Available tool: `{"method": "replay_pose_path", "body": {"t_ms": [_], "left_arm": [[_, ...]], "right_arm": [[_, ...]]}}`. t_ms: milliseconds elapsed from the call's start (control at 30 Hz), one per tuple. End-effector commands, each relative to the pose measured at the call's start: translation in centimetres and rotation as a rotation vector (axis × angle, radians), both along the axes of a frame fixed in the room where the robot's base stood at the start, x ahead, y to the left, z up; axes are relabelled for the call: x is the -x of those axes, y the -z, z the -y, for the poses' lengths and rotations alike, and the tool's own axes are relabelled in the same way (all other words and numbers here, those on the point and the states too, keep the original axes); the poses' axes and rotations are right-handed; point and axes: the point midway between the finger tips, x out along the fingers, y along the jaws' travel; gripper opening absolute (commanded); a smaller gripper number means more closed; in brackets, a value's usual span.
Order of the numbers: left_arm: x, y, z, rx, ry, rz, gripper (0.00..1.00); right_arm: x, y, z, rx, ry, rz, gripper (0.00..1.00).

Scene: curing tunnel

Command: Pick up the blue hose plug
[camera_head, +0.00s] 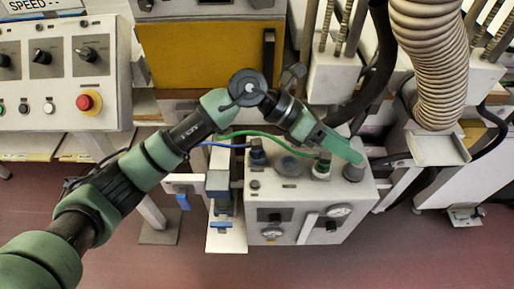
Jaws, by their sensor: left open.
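The blue hose plug (257,153) stands in the top of a white box (348,192) with gauges, at its back left. A thin blue hose (225,145) runs to it from the left. My left gripper (354,157) reaches over the back of this box, to the right of the blue plug and apart from it. It is open, seen mostly from the side, with nothing visible between its fingers. Its far finger is largely hidden. My right gripper is not in view.
A green plug (322,166) with a green hose (240,134) stands right of the blue one, close to my left gripper. A dark round cap (289,166) lies between them. A control panel (60,75) is at left, a ribbed duct (432,60) at right. Floor in front is clear.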

Motion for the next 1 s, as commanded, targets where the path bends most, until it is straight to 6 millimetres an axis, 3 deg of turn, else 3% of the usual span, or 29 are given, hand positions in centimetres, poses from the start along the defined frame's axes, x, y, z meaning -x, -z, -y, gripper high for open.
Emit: {"method": "replay_pose_path", "body": {"t_ms": [33, 133, 300, 400, 500, 767, 1000], "left_arm": [[-1.5, 2.0, -2.1, -0.176, 0.044, 0.097, 0.55], [-4.6, 4.8, -7.5, -0.504, 0.101, 0.228, 0.55], [-8.9, 4.8, -15.6, -0.896, 0.115, 0.329, 0.55], [-9.9, 4.3, -17.9, -1.003, 0.111, 0.345, 0.55], [-10.2, 4.6, -18.7, -1.039, 0.111, 0.346, 0.55], [-9.9, 7.4, -18.3, -1.035, 0.112, 0.344, 0.55], [-9.7, 10.9, -17.7, -1.033, 0.111, 0.342, 0.55]], "right_arm": [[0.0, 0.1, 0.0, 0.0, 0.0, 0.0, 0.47], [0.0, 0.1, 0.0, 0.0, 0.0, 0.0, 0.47], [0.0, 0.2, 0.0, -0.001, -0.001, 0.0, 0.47], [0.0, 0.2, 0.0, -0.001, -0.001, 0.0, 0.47], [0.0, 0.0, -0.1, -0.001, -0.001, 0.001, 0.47], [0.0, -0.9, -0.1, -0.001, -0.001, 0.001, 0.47], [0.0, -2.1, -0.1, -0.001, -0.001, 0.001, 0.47]]}}
